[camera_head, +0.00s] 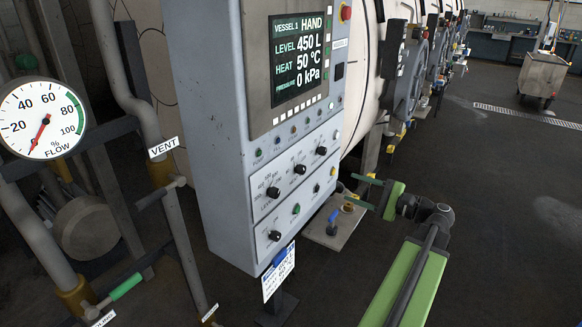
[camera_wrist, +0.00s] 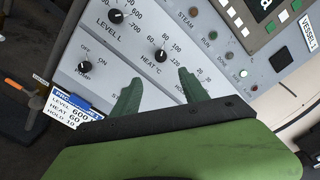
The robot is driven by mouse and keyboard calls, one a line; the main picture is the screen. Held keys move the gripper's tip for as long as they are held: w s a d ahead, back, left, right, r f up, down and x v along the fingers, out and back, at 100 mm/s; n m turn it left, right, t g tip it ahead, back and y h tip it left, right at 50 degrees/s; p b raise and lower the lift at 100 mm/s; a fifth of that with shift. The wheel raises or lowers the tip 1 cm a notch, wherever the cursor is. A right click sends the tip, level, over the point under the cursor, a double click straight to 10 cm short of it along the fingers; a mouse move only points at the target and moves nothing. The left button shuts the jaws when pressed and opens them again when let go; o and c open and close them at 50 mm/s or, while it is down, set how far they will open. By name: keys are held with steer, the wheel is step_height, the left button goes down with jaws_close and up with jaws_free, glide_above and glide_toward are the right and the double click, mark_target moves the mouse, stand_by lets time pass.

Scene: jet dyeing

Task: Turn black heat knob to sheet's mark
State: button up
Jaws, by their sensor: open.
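The black heat knob (camera_wrist: 161,56) is on the panel, labelled "HEAT °C" in the wrist view, with scale numbers 60, 80, 100 and 120 around it. It also shows in the head view (camera_head: 300,169) as the middle knob of the upper row. Its pointer is too small to read surely. The sheet (camera_wrist: 76,110) hangs at the panel's lower edge and reads level 600, heat 60, hold 10; it also shows in the head view (camera_head: 279,275). My gripper (camera_wrist: 159,76) is open and empty, its fingertips either side of the knob's line, apart from the panel in the head view (camera_head: 356,191).
The level knob (camera_wrist: 116,16) and pump knob (camera_wrist: 83,66) sit close to the heat knob. The display (camera_head: 298,57) reads HAND, level 450 L, heat 50 °C, 0 kPa. A plate with a blue-handled valve (camera_head: 334,217) lies below the panel.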

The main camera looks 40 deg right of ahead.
mark_target(304, 171)
steer(key=x, duration=1.7)
steer(key=shift+w, duration=0.35)
jaws_close()
